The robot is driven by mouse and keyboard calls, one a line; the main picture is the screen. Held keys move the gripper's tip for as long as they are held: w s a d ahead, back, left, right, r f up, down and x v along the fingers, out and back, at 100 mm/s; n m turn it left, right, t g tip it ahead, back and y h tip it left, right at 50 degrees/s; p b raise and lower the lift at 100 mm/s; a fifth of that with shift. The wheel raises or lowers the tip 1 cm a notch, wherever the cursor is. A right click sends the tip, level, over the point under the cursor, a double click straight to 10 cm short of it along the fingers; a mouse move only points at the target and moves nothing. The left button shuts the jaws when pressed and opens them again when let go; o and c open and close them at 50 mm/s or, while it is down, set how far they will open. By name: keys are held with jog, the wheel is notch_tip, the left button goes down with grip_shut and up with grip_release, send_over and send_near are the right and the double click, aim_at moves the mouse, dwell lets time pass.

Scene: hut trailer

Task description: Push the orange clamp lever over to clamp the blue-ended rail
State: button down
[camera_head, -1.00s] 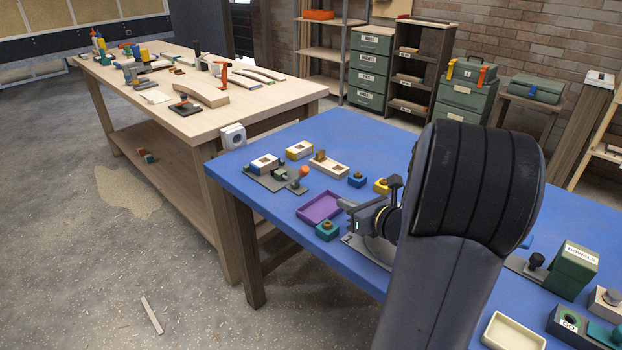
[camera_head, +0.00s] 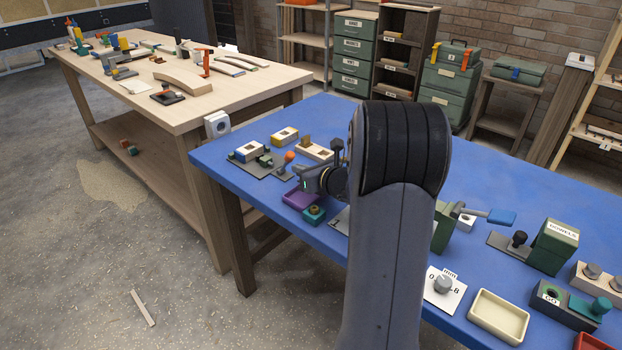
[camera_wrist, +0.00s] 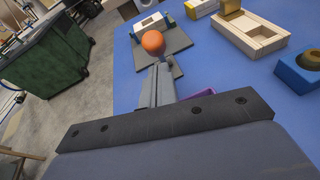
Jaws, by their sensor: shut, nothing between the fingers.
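The orange clamp lever's knob (camera_head: 289,156) stands up at the right end of a grey-green base plate (camera_head: 265,171) on the blue table. The blue-ended rail (camera_head: 248,151), a pale block with a blue end, lies at the back left of that plate. My gripper (camera_head: 303,177) is shut and empty, just to the right of and in front of the lever. In the wrist view the orange knob (camera_wrist: 153,43) appears straight beyond the fingertips (camera_wrist: 157,75). The lever's stem is mostly hidden there, and I cannot tell whether the fingers touch it.
A purple tray (camera_head: 298,199) and a teal block (camera_head: 314,214) sit below my gripper. A yellow-ended pale block (camera_head: 285,136) and a long pale block (camera_head: 313,150) lie behind the lever. The table's left edge is close by.

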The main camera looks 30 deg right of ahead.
jog(key=shift+w+r, duration=0.2)
jog(key=shift+w, duration=0.2)
jog(key=shift+r+p, duration=0.15)
jog(key=shift+p, duration=0.2)
